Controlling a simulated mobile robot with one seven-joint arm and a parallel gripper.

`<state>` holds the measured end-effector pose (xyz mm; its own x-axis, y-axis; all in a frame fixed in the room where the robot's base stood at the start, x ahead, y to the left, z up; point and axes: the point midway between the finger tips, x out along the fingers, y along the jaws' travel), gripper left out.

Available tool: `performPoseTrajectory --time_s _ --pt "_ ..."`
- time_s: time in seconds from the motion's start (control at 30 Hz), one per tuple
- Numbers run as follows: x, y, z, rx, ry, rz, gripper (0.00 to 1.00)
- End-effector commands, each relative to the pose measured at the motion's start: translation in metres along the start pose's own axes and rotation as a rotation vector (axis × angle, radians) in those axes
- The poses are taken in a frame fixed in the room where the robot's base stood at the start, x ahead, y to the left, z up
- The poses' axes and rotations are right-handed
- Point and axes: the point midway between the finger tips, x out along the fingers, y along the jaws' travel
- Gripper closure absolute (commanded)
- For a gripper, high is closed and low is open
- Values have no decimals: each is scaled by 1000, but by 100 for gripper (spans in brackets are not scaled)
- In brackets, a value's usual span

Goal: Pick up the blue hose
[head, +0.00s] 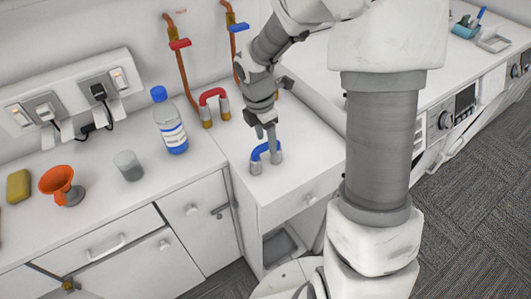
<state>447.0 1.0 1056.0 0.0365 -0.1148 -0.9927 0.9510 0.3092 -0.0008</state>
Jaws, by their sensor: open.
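The blue hose (258,152) is a short U-shaped piece with grey ends. It stands on the white cabinet top in the middle of the head view. My gripper (266,136) points down right at the blue hose, with its fingers over the hose's upper right part. It is open. The fingers overlap the hose in this view, and I cannot tell whether they touch it or straddle it. A similar red hose (213,94) with grey ends stands farther back on the left.
A water bottle (171,124), a glass (128,166), an orange funnel-like cup (59,182) and a yellow sponge (18,185) stand on the left counter. Copper pipes with a red valve (180,44) and a blue valve (238,27) run down the wall behind my gripper.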

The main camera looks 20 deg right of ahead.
Motion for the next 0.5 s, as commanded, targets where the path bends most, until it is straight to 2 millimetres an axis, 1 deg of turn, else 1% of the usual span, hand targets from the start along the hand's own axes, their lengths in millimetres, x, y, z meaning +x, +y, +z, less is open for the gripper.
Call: performPoseTrajectory --time_s 0.03,0.27,0.5 --pt "7 0 -1 0 1 -3 36" --pt "21 1 -1 -2 1 -1 36" --pt "55 3 -2 -2 1 -3 36"
